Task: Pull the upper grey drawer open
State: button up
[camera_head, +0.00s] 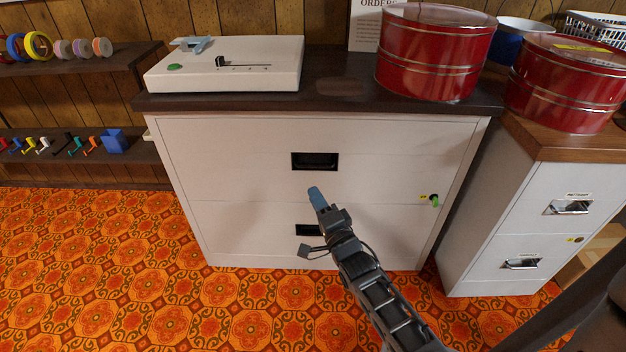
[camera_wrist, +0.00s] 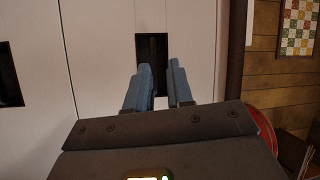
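The upper grey drawer (camera_head: 230,160) is the top front of a pale grey cabinet and looks closed, flush with its frame. Its dark recessed handle (camera_head: 315,161) is at its middle; in the wrist view, which is turned sideways, the recess (camera_wrist: 152,48) is straight ahead. My gripper (camera_head: 314,192) is in front of the drawer, a little below that handle in the head view. In the wrist view its two blue fingers (camera_wrist: 159,68) are parted, with nothing between them. The fingertips overlap the recess's near end; contact cannot be told.
The lower drawer's handle (camera_head: 307,230) is partly behind my arm. A key with a green tag (camera_head: 434,200) sticks out at the right. Patterned floor (camera_head: 110,260) is clear in front.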

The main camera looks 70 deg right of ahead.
jog(key=m+h+b, duration=0.1)
jog(key=m, duration=0.1)
send_near(313, 167)
jog(key=f+x, duration=0.1)
jog(key=x, duration=0.2)
jog(key=shift+g, duration=0.3)
jog(key=shift+r+b+x, duration=0.15)
jog(key=shift+b+x, duration=0.1)
jog(key=shift+x, duration=1)
jog(key=shift+r+b+x, duration=0.2)
jog(key=shift+x, duration=1.05)
jog(key=shift+r+b+x, duration=0.15)
jog(key=shift+b+x, duration=0.1)
jog(key=shift+x, duration=1)
grip_shut()
jog(key=shift+s, duration=0.1)
